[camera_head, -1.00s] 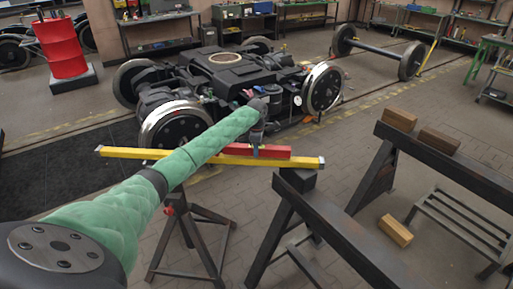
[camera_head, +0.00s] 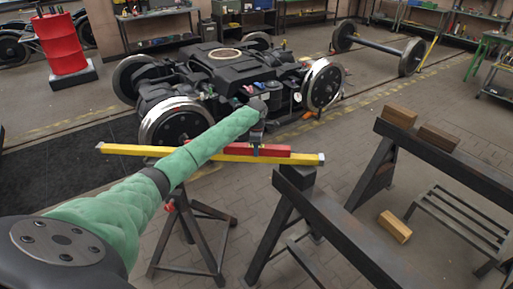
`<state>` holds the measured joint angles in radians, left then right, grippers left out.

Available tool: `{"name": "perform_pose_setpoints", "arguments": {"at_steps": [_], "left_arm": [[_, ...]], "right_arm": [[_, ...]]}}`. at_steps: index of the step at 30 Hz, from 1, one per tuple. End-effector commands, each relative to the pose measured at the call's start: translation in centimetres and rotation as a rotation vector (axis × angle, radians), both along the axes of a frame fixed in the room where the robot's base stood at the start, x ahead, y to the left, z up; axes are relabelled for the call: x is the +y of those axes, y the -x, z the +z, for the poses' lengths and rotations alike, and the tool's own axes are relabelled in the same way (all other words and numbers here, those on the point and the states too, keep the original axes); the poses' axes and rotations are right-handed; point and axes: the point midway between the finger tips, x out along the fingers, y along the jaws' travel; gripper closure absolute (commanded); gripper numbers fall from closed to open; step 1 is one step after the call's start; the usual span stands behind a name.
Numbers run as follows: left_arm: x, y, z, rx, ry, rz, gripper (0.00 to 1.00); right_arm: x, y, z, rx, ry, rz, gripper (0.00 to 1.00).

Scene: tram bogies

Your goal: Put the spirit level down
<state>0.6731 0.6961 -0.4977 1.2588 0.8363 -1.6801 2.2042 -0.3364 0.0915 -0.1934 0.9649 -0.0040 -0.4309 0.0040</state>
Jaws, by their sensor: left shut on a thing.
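A red bar, which I take to be the spirit level (camera_head: 274,151), lies along the top of a longer yellow beam (camera_head: 300,158). My left gripper (camera_head: 257,149) comes down from above and is shut on the red bar near its middle. The red bar looks level and appears to touch the beam, but a small gap cannot be ruled out. My green left arm hides part of the beam and the red bar's left end. My right gripper is not in view.
The beam spans a tripod stand (camera_head: 188,235) and a dark trestle (camera_head: 330,222). A second trestle (camera_head: 440,160) carries wooden blocks (camera_head: 399,116). Another block (camera_head: 395,226) lies on the floor. A black bogie (camera_head: 225,75) stands behind. A red drum (camera_head: 60,45) is at back left.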

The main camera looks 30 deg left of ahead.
Motion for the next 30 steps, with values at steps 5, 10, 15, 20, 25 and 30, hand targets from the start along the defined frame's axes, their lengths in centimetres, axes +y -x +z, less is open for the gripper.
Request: {"name": "perform_pose_setpoints", "arguments": {"at_steps": [5,10,15,20,25,30], "left_arm": [[0.0,0.0,0.0,0.0,0.0,0.0,0.46],[0.0,0.0,0.0,0.0,0.0,0.0,0.46],[0.0,0.0,0.2,-0.001,0.0,0.0,0.46],[-0.1,-0.1,1.7,-0.003,0.0,-0.001,0.46],[0.0,-0.1,4.9,-0.004,0.0,-0.001,0.46],[0.0,-0.1,8.3,-0.002,0.0,0.0,0.46]], "right_arm": [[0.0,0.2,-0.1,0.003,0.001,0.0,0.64],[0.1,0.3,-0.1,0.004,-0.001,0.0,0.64],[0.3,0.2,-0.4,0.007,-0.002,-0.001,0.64],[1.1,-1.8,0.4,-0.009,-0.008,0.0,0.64],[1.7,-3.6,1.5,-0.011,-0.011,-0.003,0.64],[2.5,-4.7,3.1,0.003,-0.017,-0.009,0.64]]}}
